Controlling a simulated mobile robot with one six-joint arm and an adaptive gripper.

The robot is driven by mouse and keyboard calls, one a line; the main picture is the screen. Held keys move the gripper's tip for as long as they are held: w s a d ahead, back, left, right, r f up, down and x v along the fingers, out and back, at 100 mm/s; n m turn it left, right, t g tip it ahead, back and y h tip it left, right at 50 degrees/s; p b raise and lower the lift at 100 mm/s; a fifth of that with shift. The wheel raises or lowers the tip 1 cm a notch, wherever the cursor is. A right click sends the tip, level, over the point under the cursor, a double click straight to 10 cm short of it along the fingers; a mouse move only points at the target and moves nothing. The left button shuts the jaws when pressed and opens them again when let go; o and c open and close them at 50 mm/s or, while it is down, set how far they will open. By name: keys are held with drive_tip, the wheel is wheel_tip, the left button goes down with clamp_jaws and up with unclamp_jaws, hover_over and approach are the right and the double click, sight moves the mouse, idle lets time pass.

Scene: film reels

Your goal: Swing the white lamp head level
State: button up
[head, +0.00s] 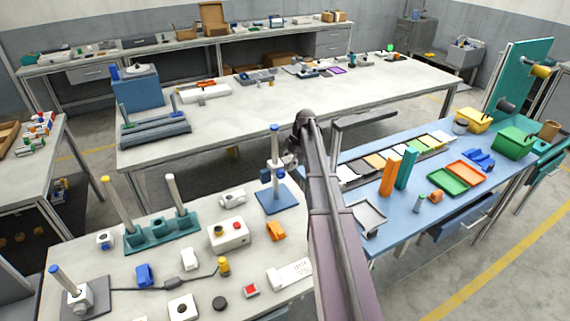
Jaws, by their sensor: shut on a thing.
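A post with a blue top (275,140) stands upright on a square blue base (272,203) on the near table. A white part, which looks like the lamp head (275,168), sits partway up this post. My gripper (290,161) is at the right side of the white part, small and dark in the head view. It is shut on the white part, though its fingertips are hard to make out. My arm hides what lies just right of the post. The tilt of the white part is too small to tell.
Left of the post are a teal rack (160,235) with two tall rods and a white box (229,234) with a red button. An orange block (276,231) lies in front of the base. A blue table (420,205) with trays stands right of my arm.

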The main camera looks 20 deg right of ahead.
drive_tip(key=shift+s, duration=0.15)
drive_tip(key=o, duration=1.2)
drive_tip(key=shift+c, duration=0.2)
